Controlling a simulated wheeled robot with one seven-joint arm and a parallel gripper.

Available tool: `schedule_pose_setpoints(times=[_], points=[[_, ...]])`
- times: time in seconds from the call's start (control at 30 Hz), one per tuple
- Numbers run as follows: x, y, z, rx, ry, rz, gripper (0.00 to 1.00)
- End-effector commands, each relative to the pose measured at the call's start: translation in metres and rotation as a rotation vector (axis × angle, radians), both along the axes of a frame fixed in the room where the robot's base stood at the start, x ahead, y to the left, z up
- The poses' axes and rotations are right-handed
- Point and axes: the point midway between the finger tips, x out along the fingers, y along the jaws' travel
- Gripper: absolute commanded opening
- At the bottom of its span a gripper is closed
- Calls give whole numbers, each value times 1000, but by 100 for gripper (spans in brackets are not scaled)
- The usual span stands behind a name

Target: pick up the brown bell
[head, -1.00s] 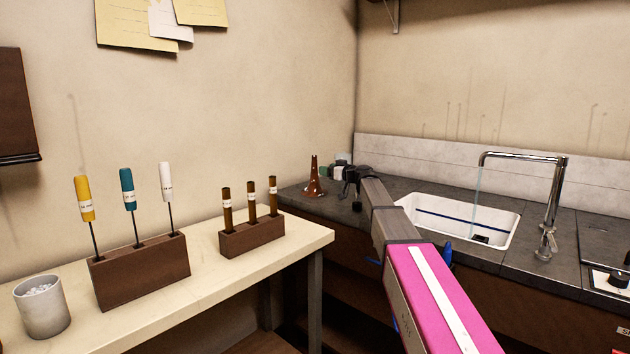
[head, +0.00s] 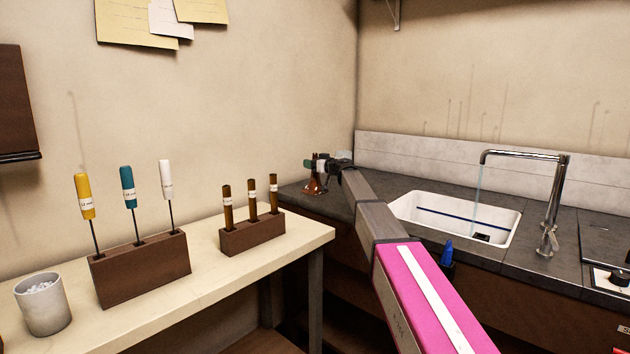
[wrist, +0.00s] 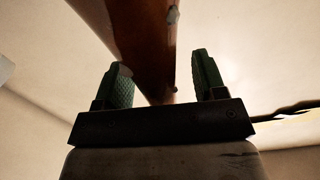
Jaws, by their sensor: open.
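The brown bell (head: 314,184) stands on the dark counter in the corner, left of the sink. It is partly hidden behind my gripper (head: 314,163) in the head view. In the wrist view the bell's brown body (wrist: 146,45) runs down from the top between the two green fingertips of my gripper (wrist: 160,85). The fingers are apart, one on each side of the bell. The left finger looks very close to the bell; I cannot tell whether it touches. A gap shows between the bell and the right finger.
The white sink (head: 408,209) and chrome faucet (head: 552,205) are to the right on the counter. A cream table (head: 215,285) in front holds two wooden racks (head: 140,270) (head: 252,236) and a grey cup (head: 42,305). A wall stands close behind the bell.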

Motion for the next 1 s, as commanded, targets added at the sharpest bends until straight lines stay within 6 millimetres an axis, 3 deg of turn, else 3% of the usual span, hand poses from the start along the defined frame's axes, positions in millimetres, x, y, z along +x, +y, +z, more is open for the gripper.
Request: schedule_pose_setpoints(times=[0.27, 0.33, 0.47, 0.5, 0.83, 1.0], points=[[4, 6, 0, 0, 0, -1, 64], [4, 6, 0, 0, 0, -1, 48], [4, 5, 0, 0, 0, -1, 6], [4, 5, 0, 0, 0, -1, 0], [4, 5, 3, 1, -1, -1, 0], [4, 6, 17, 0, -3, 0, 0]])
